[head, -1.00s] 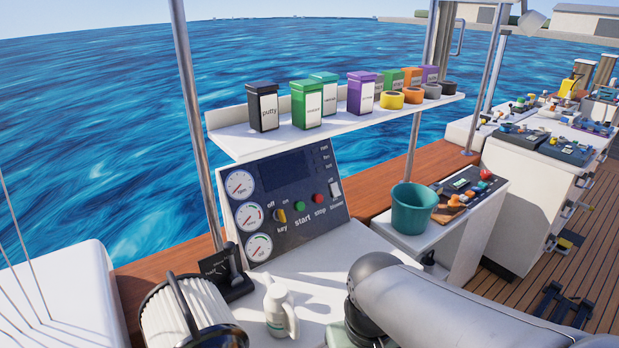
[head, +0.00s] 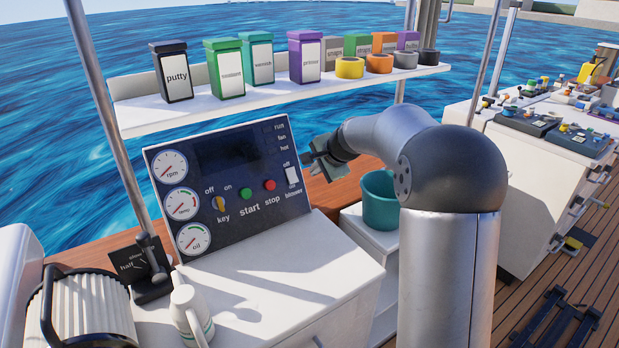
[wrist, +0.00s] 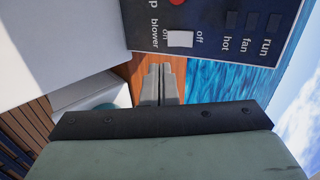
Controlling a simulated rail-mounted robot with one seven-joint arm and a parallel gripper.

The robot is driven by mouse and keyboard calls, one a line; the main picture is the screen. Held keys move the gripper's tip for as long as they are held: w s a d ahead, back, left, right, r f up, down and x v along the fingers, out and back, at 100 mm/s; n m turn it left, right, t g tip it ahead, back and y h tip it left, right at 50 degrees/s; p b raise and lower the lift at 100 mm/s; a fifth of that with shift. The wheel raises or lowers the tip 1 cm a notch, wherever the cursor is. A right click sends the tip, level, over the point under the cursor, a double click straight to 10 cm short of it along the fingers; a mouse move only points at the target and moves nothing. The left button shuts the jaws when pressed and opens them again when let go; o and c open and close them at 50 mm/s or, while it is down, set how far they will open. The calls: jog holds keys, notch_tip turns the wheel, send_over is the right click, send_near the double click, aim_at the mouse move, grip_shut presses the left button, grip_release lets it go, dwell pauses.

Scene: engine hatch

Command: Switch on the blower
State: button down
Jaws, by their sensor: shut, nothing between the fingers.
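The blower switch (head: 292,177) is a small white rocker at the right edge of the dark control panel (head: 225,225). "Off" is printed above it and "blower" below. In the wrist view the switch (wrist: 180,39) sits between the words "on" and "off"; I cannot tell which way it is tipped. My gripper (head: 308,158) is just right of the panel's edge, near the switch, and appears apart from it. In the wrist view its fingers (wrist: 160,82) are closed together and empty, beside the panel edge. The run, fan and hot indicators (wrist: 248,20) look dark.
The panel also has a key switch (head: 219,203), a green start button (head: 246,194) and a red stop button (head: 269,185). A shelf (head: 150,117) with tins and tape rolls hangs above. A teal bucket (head: 379,203) stands behind my arm.

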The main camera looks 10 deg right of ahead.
aim_at(295, 182)
jog(key=shift+w+d+m, duration=0.3)
jog(key=shift+w+d, duration=0.05)
jog(key=shift+w, duration=0.4)
jog(key=shift+f, duration=0.15)
jog(key=p+x, duration=0.1)
jog(key=x, duration=0.3)
jog(key=p+x, duration=0.1)
jog(key=x, duration=0.4)
jog(key=w+r+p+x, duration=0.1)
jog(key=x, duration=0.3)
jog(key=shift+w+a+f, duration=0.2)
jog(key=shift+f, duration=0.1)
jog(key=shift+f+b, duration=0.15)
jog(key=shift+b, duration=0.15)
